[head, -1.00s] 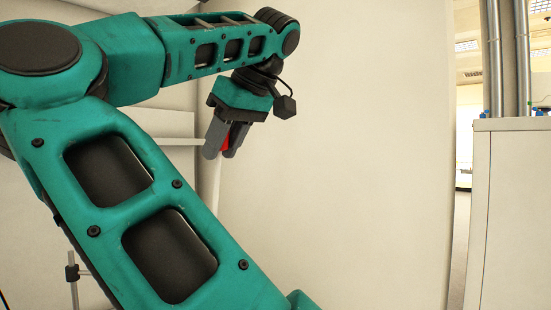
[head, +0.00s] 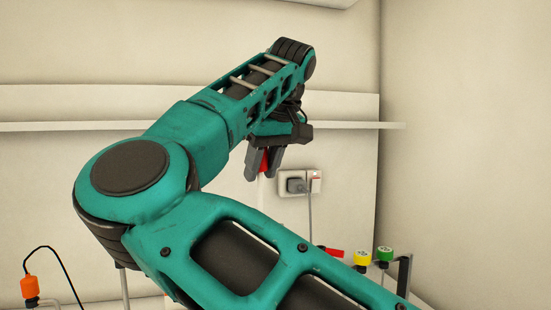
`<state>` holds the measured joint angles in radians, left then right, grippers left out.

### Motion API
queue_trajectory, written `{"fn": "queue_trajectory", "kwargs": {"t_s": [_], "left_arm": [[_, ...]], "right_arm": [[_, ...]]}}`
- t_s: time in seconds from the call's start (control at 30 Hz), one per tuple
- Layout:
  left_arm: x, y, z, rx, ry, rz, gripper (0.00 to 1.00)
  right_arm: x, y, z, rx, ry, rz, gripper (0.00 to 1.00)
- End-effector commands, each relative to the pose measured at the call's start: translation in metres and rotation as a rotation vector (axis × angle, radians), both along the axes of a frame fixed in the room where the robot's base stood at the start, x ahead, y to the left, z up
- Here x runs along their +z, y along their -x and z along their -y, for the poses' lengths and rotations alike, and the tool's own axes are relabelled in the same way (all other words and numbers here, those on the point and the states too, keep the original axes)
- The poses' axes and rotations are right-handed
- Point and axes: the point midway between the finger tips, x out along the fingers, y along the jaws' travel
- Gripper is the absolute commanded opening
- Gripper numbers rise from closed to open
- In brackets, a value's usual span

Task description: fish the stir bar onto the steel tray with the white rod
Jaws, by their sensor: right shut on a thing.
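My right gripper (head: 264,172) is in the upper middle of the head view, in front of the back wall. Its grey fingers are shut on the white rod, whose red grip part (head: 264,161) shows between them. The rod's pale lower length is hard to make out against the wall and is partly hidden behind my arm. The stir bar and the steel tray are not in view. My left gripper is not in view.
A wall socket with a grey plug (head: 296,186) and cable is right of the gripper. A yellow cap (head: 362,258), a green cap (head: 384,254) and a red piece (head: 329,252) are low right. An orange connector (head: 29,287) is low left. A narrow ledge (head: 345,126) crosses the wall.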

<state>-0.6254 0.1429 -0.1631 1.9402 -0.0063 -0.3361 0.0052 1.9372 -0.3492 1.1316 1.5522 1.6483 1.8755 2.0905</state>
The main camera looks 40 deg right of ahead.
Motion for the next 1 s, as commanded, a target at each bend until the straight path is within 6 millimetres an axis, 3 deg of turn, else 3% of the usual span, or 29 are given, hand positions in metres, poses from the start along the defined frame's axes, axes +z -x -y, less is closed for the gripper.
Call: {"fn": "queue_trajectory", "kwargs": {"t_s": [0.43,0.8,1.0], "left_arm": [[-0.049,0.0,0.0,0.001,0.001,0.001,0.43],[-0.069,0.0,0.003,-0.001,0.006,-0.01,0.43],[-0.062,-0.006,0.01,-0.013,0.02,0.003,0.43]], "right_arm": [[-0.044,0.001,0.0,0.0,0.001,0.001,0.0],[-0.083,0.001,0.0,0.0,0.001,0.0,0.0],[-0.09,0.001,0.0,0.0,0.001,0.0,0.0]]}}
